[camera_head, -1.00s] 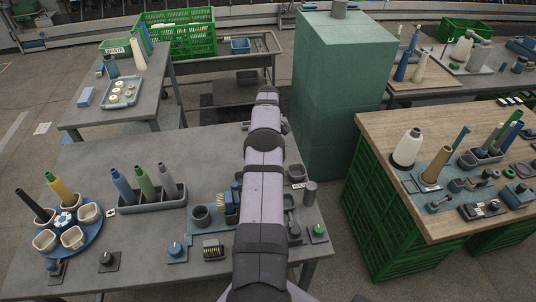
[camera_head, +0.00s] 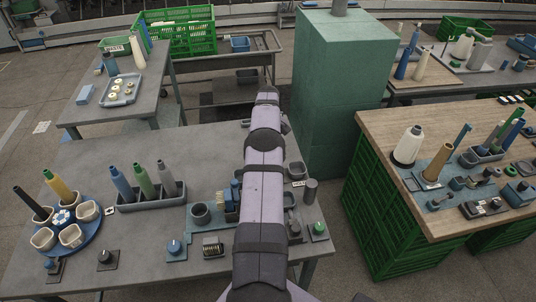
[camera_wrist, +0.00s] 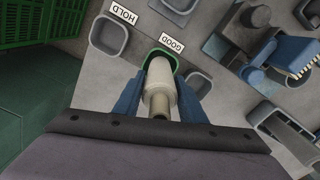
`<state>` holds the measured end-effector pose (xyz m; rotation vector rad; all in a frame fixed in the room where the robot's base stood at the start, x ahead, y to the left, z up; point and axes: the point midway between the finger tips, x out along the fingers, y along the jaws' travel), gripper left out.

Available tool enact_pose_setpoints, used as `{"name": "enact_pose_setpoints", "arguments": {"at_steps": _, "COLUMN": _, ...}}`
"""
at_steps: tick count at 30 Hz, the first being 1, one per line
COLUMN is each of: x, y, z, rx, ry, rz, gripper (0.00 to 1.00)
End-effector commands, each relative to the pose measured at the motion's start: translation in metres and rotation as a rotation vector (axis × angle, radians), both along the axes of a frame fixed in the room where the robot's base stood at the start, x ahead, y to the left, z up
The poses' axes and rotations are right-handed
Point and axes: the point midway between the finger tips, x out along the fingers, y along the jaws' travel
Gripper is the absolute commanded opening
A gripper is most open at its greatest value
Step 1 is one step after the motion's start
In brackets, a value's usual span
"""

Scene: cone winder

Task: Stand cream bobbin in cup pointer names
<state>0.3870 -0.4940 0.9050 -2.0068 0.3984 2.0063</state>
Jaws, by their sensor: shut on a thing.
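The cream bobbin (camera_wrist: 159,78) is between the two blue fingers of my gripper (camera_wrist: 160,92) in the wrist view. My gripper is shut on it. The bobbin's far end overlaps a green-rimmed cup (camera_wrist: 176,62) labelled GOOD; I cannot tell whether it is inside or just above it. A grey cup (camera_wrist: 108,36) labelled HOLD stands beside it, up and left. In the head view, my arm hides the gripper and the bobbin. I cannot make out a pointer or what it names.
In the wrist view, a blue brush (camera_wrist: 290,57) and a grey tray (camera_wrist: 283,132) lie to the right. In the head view, a blue turntable (camera_head: 87,238) with cups and a rack (camera_head: 152,204) of bobbins stand left. A green cabinet (camera_head: 342,90) rises behind the bench.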

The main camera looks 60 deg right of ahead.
Motion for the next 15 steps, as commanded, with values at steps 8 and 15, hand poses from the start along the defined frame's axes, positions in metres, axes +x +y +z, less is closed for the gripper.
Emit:
{"name": "enact_pose_setpoints", "arguments": {"at_steps": 8, "x": 0.0001, "y": -0.0001, "z": -0.0075, "rx": 0.000, "ry": -0.001, "rz": 0.000, "gripper": 0.14}}
{"name": "enact_pose_setpoints", "arguments": {"at_steps": 15, "x": 0.0001, "y": -0.0001, "z": -0.0071, "rx": 0.000, "ry": -0.001, "rz": 0.000, "gripper": 0.14}}
